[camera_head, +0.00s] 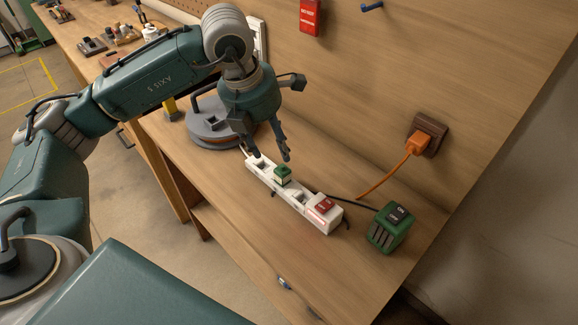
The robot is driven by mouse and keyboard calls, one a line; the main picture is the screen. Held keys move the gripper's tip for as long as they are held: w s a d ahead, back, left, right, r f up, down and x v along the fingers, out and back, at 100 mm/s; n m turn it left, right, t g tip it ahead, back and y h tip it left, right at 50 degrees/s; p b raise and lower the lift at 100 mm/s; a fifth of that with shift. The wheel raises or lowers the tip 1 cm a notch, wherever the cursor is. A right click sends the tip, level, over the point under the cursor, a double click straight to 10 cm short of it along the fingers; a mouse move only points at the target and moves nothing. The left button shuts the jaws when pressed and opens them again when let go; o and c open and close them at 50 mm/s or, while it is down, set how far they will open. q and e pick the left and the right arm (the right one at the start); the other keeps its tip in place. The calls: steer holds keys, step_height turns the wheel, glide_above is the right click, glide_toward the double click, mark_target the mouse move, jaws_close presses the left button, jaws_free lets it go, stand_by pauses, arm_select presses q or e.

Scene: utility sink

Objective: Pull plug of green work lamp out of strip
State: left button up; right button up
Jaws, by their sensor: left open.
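A white power strip (292,200) lies on the wooden bench, with a red switch (325,205) at its right end. A green plug (283,174) sits in one of its sockets, left of the middle. A green box-shaped device (389,229) stands to the right of the strip, and a dark cord runs from it toward the strip; I cannot tell whether it is the work lamp. My left gripper (271,155) points down over the strip's left part, open, its fingertips close above and behind the green plug. It holds nothing. My right gripper is not in view.
An orange plug (430,140) with an orange cord is in a brown wall outlet. A grey round object (208,138) stands behind my left gripper. A red tag (310,16) hangs on the back panel. Bare bench lies in front of the strip.

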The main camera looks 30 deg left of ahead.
mark_target(282, 169)
arm_select(q)
steer(key=x, duration=0.3)
steer(key=p+x, duration=0.1)
steer(key=shift+s+d+f, duration=0.15)
steer(key=shift+s+f, duration=0.15)
steer(key=p+x, duration=0.1)
steer(key=x, duration=0.3)
steer(key=shift+w+d+f+p, duration=0.1)
steer(key=shift+f+p, duration=0.15)
steer(key=shift+p, duration=0.1)
steer(key=shift+w+f, duration=0.1)
steer(key=shift+f, duration=0.05)
jaws_close()
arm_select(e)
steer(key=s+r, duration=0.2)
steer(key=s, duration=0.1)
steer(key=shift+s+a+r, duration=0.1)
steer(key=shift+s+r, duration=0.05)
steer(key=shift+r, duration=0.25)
